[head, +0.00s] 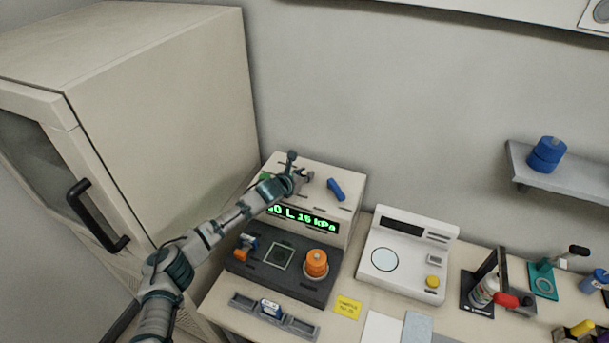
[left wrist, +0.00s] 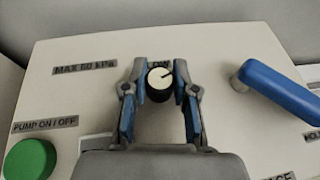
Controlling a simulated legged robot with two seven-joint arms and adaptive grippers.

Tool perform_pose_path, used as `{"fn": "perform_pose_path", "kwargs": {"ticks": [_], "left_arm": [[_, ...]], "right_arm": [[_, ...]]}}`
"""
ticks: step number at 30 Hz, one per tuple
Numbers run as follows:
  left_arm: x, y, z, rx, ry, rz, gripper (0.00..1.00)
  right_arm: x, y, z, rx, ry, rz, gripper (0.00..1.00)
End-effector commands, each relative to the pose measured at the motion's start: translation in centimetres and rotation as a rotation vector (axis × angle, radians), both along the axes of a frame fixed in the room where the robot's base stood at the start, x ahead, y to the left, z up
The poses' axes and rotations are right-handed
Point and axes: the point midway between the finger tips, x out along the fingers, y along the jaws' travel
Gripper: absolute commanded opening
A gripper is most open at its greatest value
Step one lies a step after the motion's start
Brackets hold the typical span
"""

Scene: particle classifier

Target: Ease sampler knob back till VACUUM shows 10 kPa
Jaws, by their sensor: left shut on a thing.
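The sampler (head: 352,203) is a pale box with a green lit display (head: 318,223) on its front. The display reads about 15 kPa at its right end, and its left part is hidden by my arm. In the left wrist view the knob (left wrist: 160,84) is black with a white top, and its dark pointer line aims to the upper right. My left gripper (head: 300,176) is over the sampler's top and is shut on the knob. In the left wrist view its fingertips (left wrist: 160,76) sit on either side of the knob. My right gripper is in neither view.
A blue handle (left wrist: 282,86) lies right of the knob and a green pump button (left wrist: 30,160) to its left. An orange stack (head: 316,263) stands on the dark platform below. A white instrument (head: 408,250) is to the right, a large cabinet (head: 180,100) at left.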

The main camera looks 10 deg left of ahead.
Motion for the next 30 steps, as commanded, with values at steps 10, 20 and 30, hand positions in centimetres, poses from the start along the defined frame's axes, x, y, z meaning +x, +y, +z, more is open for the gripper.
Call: {"fn": "perform_pose_path", "kwargs": {"ticks": [10,20,30], "left_arm": [[0.2,0.0,1.0,-0.006,-0.017,0.000,0.00],[0.2,0.0,0.8,-0.005,-0.012,0.000,0.54],[-0.5,0.3,0.6,-0.002,-0.007,0.000,0.54]], "right_arm": [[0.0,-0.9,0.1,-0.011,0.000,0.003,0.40],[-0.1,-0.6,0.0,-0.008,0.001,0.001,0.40],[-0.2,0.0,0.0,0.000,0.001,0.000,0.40]]}}
